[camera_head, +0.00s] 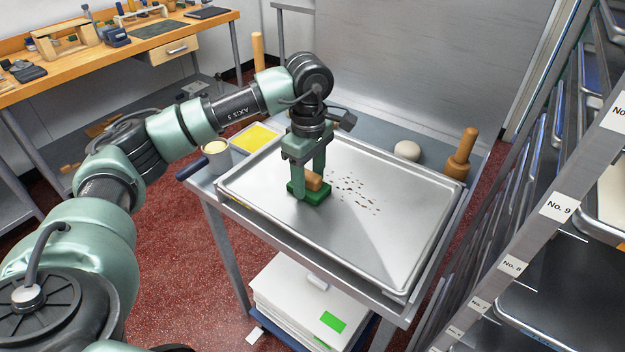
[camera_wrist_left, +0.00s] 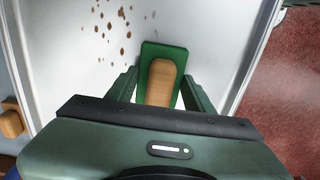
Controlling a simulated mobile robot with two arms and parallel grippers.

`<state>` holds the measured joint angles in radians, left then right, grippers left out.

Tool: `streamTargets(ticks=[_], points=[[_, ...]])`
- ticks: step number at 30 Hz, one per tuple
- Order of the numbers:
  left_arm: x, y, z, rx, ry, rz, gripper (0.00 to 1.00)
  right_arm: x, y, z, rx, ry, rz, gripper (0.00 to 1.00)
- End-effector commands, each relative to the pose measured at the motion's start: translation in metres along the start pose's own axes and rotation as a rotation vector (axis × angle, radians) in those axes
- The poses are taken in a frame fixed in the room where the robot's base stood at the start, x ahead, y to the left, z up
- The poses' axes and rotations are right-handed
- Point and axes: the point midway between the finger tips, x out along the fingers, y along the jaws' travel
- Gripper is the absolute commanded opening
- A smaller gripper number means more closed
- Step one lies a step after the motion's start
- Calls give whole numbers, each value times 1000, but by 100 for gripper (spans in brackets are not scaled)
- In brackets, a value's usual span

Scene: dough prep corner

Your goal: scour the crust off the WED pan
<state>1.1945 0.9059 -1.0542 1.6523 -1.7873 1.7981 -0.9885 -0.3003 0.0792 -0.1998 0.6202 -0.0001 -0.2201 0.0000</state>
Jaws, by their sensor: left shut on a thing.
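A large shallow metal pan (camera_head: 400,235) lies on a steel cart, with brown crust spots (camera_head: 357,192) scattered near its middle. The spots also show in the left wrist view (camera_wrist_left: 122,22), to the upper left. I cannot see a WED label on the pan. A green scrubber (camera_head: 316,197) with a wooden handle (camera_head: 313,180) is at the pan's left part, beside the spots. My left gripper (camera_head: 308,183) is shut on the scrubber's handle from above. In the left wrist view the green pad (camera_wrist_left: 162,55) points away between the fingers. My right gripper is not in view.
On the cart's back edge are a dough ball (camera_head: 407,150) and a wooden pin-like tool (camera_head: 461,153). A yellow cloth or pad (camera_head: 254,137) and a cup (camera_head: 217,156) stand at the left. A numbered rack (camera_head: 560,207) rises close on the right.

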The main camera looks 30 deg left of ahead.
Motion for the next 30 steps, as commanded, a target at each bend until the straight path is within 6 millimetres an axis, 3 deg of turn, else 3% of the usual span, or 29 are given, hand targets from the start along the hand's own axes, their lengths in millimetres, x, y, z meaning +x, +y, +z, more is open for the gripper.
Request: streamTargets(ticks=[10,30], points=[[1,0,-32,-4,0,-1,4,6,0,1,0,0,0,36],[-5,0,-34,-1,0,0,4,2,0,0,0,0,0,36]])
